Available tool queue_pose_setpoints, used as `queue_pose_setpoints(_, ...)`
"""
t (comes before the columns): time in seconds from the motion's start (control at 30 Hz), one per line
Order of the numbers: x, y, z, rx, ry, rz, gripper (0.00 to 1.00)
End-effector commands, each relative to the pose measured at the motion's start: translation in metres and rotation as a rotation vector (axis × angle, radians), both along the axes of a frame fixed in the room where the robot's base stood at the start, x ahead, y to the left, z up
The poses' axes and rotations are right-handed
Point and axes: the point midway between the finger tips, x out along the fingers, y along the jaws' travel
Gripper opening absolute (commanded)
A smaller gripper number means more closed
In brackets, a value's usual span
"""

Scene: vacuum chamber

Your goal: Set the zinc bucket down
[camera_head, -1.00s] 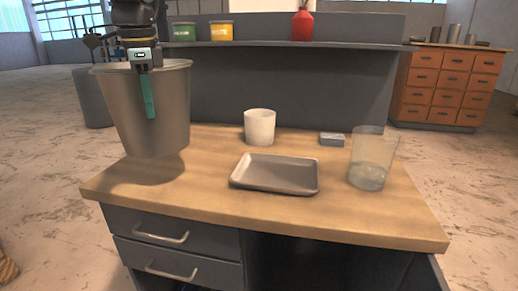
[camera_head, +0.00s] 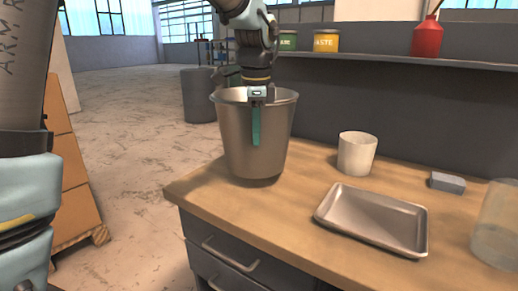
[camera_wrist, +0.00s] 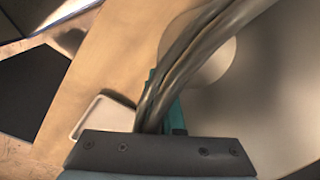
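The zinc bucket (camera_head: 272,140) is a grey tapered pail, upright at the back left corner of the wooden workbench top (camera_head: 290,215). A dark shadow lies close at its base; it sits on the wood or just above it, I cannot tell which. My gripper (camera_head: 256,125) is shut on the bucket's near rim, with one teal finger down the outside wall. In the wrist view the thick rim (camera_wrist: 190,65) runs between the teal fingers (camera_wrist: 172,105). The other finger is mostly hidden.
On the bench are a white cup (camera_head: 357,153), a shallow metal tray (camera_head: 372,222), a small grey block (camera_head: 447,182) and a clear glass (camera_head: 497,225). A shelf (camera_head: 380,62) with yellow and green tins and a red bottle runs behind. A dark bin (camera_head: 198,95) stands beyond.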

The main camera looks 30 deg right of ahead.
Motion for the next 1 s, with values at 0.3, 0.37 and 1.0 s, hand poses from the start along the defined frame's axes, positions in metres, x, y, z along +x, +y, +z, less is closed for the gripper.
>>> queue_pose_setpoints(0.3, 0.0, 0.0, -0.029, -0.001, -0.002, -0.002, 0.0)
queue_pose_setpoints(0.37, 0.0, -0.001, -0.035, -0.002, -0.002, -0.002, 0.0)
queue_pose_setpoints(1.0, 0.0, 0.0, -0.044, 0.0, -0.001, -0.001, 0.23)
